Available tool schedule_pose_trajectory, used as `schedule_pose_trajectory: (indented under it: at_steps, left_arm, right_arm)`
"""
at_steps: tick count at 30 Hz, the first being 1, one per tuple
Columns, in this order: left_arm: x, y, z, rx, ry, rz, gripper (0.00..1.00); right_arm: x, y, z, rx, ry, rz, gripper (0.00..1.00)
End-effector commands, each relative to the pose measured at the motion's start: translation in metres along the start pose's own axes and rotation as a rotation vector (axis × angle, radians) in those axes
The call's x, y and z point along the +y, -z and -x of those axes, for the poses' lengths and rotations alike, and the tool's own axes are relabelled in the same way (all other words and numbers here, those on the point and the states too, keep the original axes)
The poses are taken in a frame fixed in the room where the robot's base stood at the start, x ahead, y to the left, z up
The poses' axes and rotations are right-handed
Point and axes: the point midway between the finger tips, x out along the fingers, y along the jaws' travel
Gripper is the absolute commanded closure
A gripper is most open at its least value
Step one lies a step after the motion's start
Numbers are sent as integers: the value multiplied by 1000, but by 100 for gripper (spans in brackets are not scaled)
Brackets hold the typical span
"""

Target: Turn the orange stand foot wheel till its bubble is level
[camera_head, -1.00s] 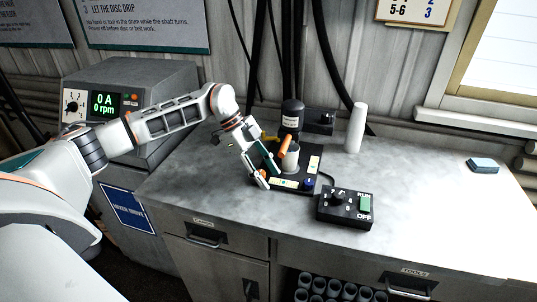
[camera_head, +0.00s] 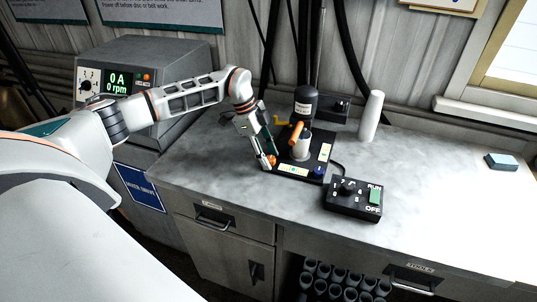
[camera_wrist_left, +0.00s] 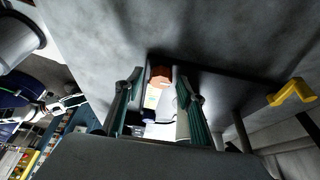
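The orange foot wheel (camera_head: 272,160) sits at the front left corner of the black stand plate (camera_head: 325,150). My left gripper (camera_head: 267,158) is at that corner, pointing down. In the left wrist view its two fingers (camera_wrist_left: 155,100) are apart, with the orange wheel (camera_wrist_left: 160,75) between and just beyond their tips. I cannot tell whether either finger touches it. A pale level strip (camera_head: 292,170) lies along the plate's front edge, and another (camera_head: 324,152) along its right side. The bubble is too small to read. A blue foot wheel (camera_head: 318,173) is at the front right corner. My right gripper is out of view.
A grey cup (camera_head: 301,147) with an orange handle-like piece (camera_head: 296,132) stands on the plate, below a black motor (camera_head: 305,103). A control box (camera_head: 353,198) is at the front right. A white cylinder (camera_head: 371,115) stands behind. The bench's right side is mostly clear.

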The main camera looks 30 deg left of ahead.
Motion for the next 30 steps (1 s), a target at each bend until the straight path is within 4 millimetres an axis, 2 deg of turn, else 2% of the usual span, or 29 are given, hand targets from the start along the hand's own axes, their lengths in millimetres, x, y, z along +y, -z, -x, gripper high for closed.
schedule_pose_trajectory:
  at_steps: [6,7,11,12,23,30]
  left_arm:
    - [0,0,-1,0,0,0,61]
    - [0,0,-1,0,1,0,63]
    - [0,0,0,0,1,0,97]
    - [0,0,0,0,1,0,99]
    - [-1,0,0,1,-13,-36,99]
    - [-3,1,1,1,-66,-165,99]
  right_arm:
    - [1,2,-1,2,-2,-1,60]
    - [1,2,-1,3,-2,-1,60]
    - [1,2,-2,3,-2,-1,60]
    - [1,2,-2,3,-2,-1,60]
    - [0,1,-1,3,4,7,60]
    - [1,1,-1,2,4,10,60]
